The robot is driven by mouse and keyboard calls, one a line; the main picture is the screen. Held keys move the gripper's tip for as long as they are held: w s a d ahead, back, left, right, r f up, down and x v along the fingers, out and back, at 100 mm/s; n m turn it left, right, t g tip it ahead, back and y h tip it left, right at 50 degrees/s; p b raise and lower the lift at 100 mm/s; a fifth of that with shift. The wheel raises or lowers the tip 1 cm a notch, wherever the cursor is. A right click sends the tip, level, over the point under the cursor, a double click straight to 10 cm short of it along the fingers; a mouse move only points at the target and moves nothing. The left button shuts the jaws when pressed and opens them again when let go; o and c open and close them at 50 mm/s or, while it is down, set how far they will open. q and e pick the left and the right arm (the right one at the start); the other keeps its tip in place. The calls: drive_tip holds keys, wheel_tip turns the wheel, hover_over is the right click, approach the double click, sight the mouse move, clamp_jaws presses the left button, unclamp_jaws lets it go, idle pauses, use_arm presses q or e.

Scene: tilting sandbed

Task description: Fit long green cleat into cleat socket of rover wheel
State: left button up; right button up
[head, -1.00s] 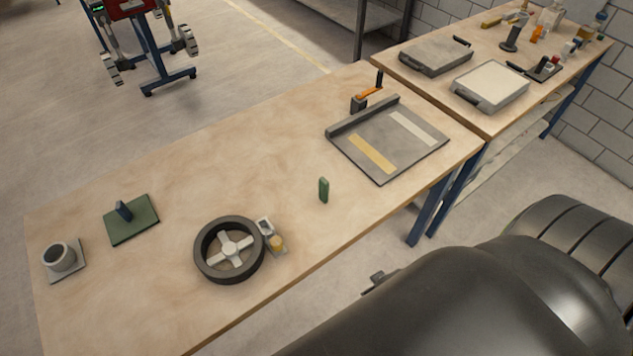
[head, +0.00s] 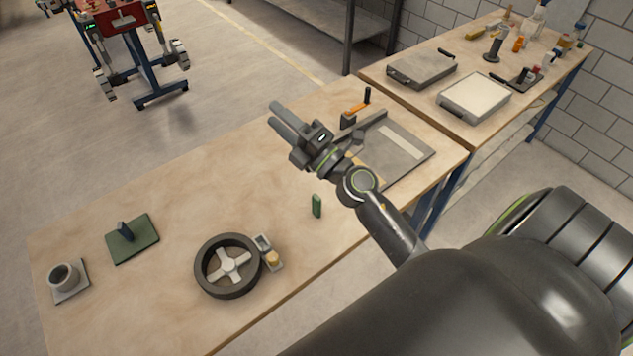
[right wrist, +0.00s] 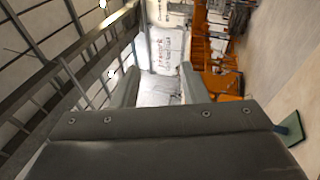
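The green cleat (head: 316,206) stands upright on the bench, right of the rover wheel (head: 202,275). The wheel is a dark ring with light spokes, lying flat. A small grey fixture (head: 263,243) with a yellowish piece sits against its right side; I cannot make out which part is the cleat socket. My right gripper (head: 273,113) is raised over the far part of the bench, beyond the cleat and apart from it. Its two fingers are spread and empty, also in the right wrist view (right wrist: 158,84). My left gripper is not in view.
A green plate with a dark block (head: 134,250) and a grey cup on a base (head: 63,277) stand at the left. A grey tray (head: 418,165) lies at the right, partly behind my arm. A second bench (head: 420,98) holds trays and bottles. Mid-bench is clear.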

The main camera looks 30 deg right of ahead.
drive_tip(key=w+a+f+n+g+y, duration=0.3)
drive_tip(key=a+f+n+g+y, duration=0.3)
drive_tip(key=n, duration=0.4)
drive_tip(key=n+g+h, duration=0.4)
drive_tip(key=g+h, duration=0.9)
drive_tip(key=g, duration=0.2)
hover_over(316, 197)
wheel_tip(316, 197, down, 11)
wheel_tip(316, 197, down, 12)
drive_tip(key=b, duration=1.2)
drive_tip(key=shift+w+d+f, duration=0.1)
drive_tip(key=shift+w+f, duration=0.05)
drive_tip(key=shift+f, duration=0.05)
drive_tip(key=f, duration=0.2)
drive_tip(key=f+p, duration=0.1)
drive_tip(key=f, duration=0.1)
drive_tip(key=shift+s+f, duration=0.2)
drive_tip(key=shift+f, duration=0.35)
clamp_jaws()
